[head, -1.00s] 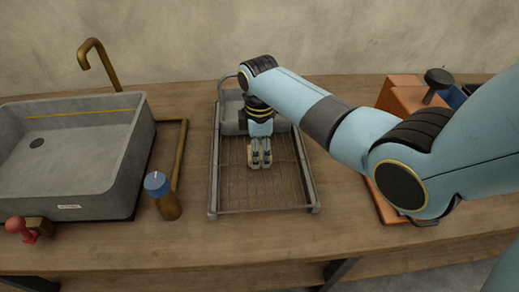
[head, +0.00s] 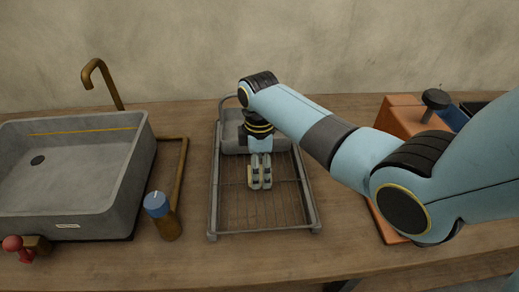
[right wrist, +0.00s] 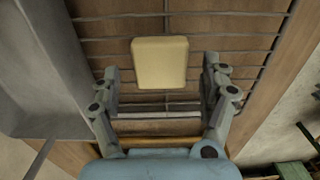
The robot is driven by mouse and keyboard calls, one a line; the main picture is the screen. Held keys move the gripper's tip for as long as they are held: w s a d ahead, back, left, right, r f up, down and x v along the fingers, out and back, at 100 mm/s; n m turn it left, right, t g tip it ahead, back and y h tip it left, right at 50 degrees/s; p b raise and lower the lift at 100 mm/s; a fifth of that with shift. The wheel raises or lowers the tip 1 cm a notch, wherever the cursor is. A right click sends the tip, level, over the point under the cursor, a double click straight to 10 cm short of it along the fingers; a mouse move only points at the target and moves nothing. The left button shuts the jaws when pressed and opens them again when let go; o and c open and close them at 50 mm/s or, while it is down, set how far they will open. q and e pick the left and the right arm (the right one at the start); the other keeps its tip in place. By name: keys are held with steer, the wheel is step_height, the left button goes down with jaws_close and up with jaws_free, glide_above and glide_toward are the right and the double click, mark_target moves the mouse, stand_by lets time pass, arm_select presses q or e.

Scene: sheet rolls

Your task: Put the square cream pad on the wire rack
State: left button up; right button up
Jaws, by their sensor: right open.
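The square cream pad (right wrist: 160,62) lies on the bars of the wire rack (right wrist: 100,27) in the right wrist view. In the head view only a sliver of the pad (head: 250,177) shows at the left of my right gripper (head: 260,186); the gripper hides the rest. The wire rack (head: 314,218) stands on the counter with a grey frame. My right gripper (right wrist: 161,70) is open, with its fingers apart on either side of the pad's near part and a visible gap at each side. My left gripper is not in view.
A grey sink (head: 100,195) with a brass tap (head: 104,78) stands at the left. A blue-capped brown bottle (head: 160,216) and a red-knobbed object (head: 15,245) stand near the front. An orange-brown block (head: 400,115) is at the right. The counter front (head: 270,255) is clear.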

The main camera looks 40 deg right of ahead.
step_height(320, 180, up, 11)
steer(key=shift+f, duration=0.15)
stand_by(0.6)
